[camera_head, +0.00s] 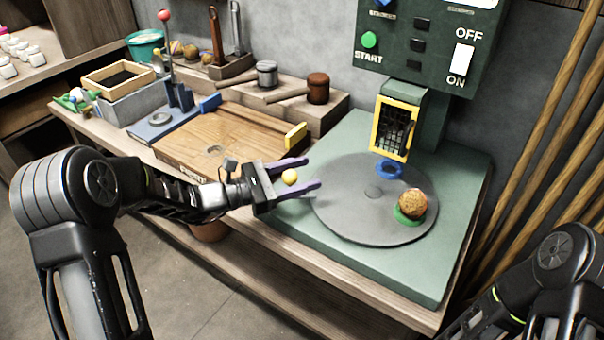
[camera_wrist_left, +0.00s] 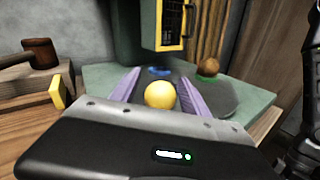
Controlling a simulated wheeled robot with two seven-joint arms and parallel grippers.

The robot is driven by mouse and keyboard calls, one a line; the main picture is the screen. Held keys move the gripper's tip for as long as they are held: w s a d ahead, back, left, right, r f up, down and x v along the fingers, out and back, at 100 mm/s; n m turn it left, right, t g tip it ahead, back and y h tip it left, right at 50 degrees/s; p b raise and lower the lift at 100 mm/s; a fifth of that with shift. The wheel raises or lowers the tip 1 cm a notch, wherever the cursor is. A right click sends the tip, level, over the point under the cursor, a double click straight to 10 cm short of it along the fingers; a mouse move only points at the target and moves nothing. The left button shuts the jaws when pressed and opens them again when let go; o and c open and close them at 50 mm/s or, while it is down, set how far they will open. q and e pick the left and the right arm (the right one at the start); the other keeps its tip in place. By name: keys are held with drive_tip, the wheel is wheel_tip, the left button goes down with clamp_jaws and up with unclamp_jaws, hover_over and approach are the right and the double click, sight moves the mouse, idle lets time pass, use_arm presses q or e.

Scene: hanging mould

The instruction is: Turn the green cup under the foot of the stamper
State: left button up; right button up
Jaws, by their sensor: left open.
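The green cup (camera_head: 405,219) sits near the right edge of the grey turntable (camera_head: 345,205) and holds a brown, speckled ball (camera_head: 412,202). The ball also shows in the left wrist view (camera_wrist_left: 208,66). The stamper, with a yellow frame (camera_head: 396,130), hangs above the turntable's back edge. A blue ring (camera_head: 386,170) is below it, left of and behind the green cup. My left gripper (camera_head: 313,172) is open at the turntable's left edge. A yellow ball (camera_wrist_left: 160,95) is between its purple fingers; what bears it is hidden. My right gripper is out of view.
A dark green control panel (camera_head: 400,50) with a START button and ON/OFF switch is above. A wooden board (camera_head: 215,145) with a yellow block (camera_head: 296,136) is left of the green base (camera_head: 460,175). Wooden poles (camera_head: 545,110) lean at right. The turntable's front is clear.

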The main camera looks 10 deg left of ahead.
use_arm(q)
clamp_jaws()
idle(0.5)
idle(0.8)
